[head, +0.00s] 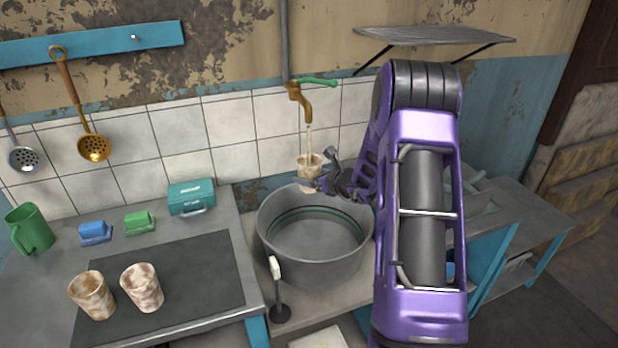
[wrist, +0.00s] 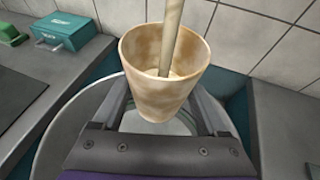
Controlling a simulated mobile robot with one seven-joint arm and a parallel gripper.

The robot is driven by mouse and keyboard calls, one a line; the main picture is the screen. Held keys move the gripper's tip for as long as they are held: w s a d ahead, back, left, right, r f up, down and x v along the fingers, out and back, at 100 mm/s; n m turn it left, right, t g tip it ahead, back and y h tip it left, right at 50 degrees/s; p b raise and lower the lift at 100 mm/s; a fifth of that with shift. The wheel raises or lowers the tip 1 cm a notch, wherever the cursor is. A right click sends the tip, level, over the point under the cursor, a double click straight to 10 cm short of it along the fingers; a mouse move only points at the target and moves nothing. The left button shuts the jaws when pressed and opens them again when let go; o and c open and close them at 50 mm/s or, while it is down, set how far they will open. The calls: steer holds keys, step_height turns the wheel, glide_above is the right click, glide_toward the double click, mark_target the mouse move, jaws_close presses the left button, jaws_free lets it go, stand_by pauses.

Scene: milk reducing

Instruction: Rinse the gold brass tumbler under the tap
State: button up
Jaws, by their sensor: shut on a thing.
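My gripper (head: 322,180) is shut on the gold brass tumbler (head: 310,164). The tumbler is upright under the brass tap (head: 300,95), above the back of the large grey basin. In the wrist view the tumbler (wrist: 160,95) sits between my two fingers, its open mouth up, with mottled tan walls. A pale tan stream (wrist: 171,38) falls into it, and some pale liquid shows inside. The stream also shows in the head view (head: 308,138), coming from the tap's spout. The tap has a green handle (head: 318,82).
The round grey basin (head: 268,242) stands below the tumbler. Two mottled brown-and-white tumblers (head: 92,295) (head: 142,287) stand on the dark mat (head: 205,265). A teal box (head: 191,197), green and blue blocks and a green mug (head: 30,228) line the left counter. A shelf (head: 435,35) hangs at upper right.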

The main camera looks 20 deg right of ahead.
steer(key=shift+d, duration=0.1)
stand_by(0.3)
steer(key=shift+s+d, duration=0.3)
steer(key=shift+d, duration=0.1)
steer(key=s+a+b, duration=0.4)
steer(key=s, duration=0.2)
steer(key=shift+s+a, duration=0.15)
steer(key=shift+s, duration=0.25)
stand_by(0.4)
steer(key=shift+r, duration=0.1)
stand_by(1.0)
steer(key=s+a+r, duration=0.2)
steer(key=s+r, duration=0.2)
steer(key=shift+s+a+p, duration=0.15)
steer(key=shift+a+p, duration=0.15)
steer(key=shift+p, duration=0.1)
